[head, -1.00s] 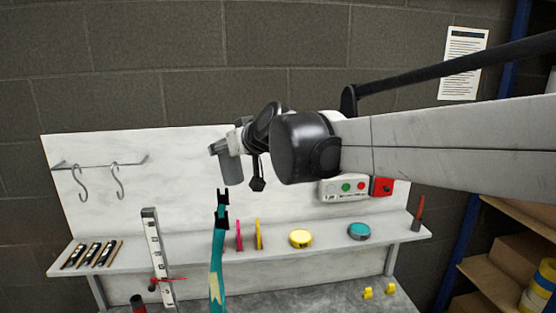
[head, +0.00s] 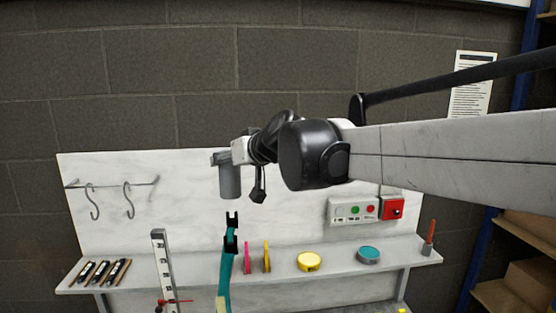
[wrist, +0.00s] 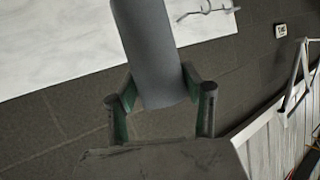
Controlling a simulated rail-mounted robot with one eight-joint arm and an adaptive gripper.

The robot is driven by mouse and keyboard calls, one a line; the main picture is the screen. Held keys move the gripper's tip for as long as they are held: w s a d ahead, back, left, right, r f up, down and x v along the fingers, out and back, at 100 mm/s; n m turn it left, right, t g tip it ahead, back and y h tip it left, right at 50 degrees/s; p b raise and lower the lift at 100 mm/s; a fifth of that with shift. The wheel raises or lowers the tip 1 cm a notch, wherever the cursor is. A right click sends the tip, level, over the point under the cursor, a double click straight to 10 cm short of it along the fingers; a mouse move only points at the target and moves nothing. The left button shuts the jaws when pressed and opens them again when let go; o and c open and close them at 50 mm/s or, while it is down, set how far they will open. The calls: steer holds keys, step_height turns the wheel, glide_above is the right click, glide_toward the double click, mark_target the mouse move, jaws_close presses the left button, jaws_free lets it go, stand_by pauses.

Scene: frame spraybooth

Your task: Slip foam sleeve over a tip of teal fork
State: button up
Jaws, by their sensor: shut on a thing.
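My gripper (head: 234,157) is shut on a grey foam sleeve (head: 229,180), which hangs roughly upright below the fingers. In the wrist view the sleeve (wrist: 148,45) sits between the two green-padded fingers (wrist: 158,92). The teal fork (head: 226,270) stands upright in the head view, with black prongs (head: 232,220) at its top; its lower part is cut off by the frame. The sleeve's lower end shows just above the prongs in the picture, with a small gap. Their separation in depth cannot be told. The fork is not seen in the wrist view.
Behind is a shelf (head: 200,265) with pink and yellow pieces, a yellow tape roll (head: 309,262) and a teal tin (head: 369,255). A steel rule (head: 162,265) stands left of the fork. Hooks (head: 127,200) and a button box (head: 352,211) are on the back panel.

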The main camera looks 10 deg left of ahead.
mark_target(234, 174)
steer(key=shift+f+b, duration=1.1)
steer(key=shift+f, duration=0.85)
steer(key=shift+f+b, duration=2.75)
steer(key=shift+f, duration=1.65)
steer(key=shift+c, duration=0.2)
steer(key=o, duration=1.2)
steer(key=shift+o, duration=0.2)
steer(key=v, duration=1.2)
steer(key=s+d+f+m+h, duration=0.2)
steer(key=s+d+f+h, duration=0.1)
steer(key=s+d+f, duration=0.4)
steer(key=s+d+f+m+g+h+b, duration=0.1)
steer(key=s+d+f+m+h, duration=0.2)
steer(key=s+d+f, duration=0.4)
steer(key=s+d+f+m+g+h, duration=0.1)
steer(key=s+d+f, duration=0.6)
steer(key=d, duration=1.1)
step_height(234, 174, down, 3)
steer(key=m+h, duration=0.1)
steer(key=h, duration=0.1)
steer(key=shift+s+m+h, duration=0.15)
steer(key=shift+m+h, duration=0.15)
steer(key=shift+h, duration=0.1)
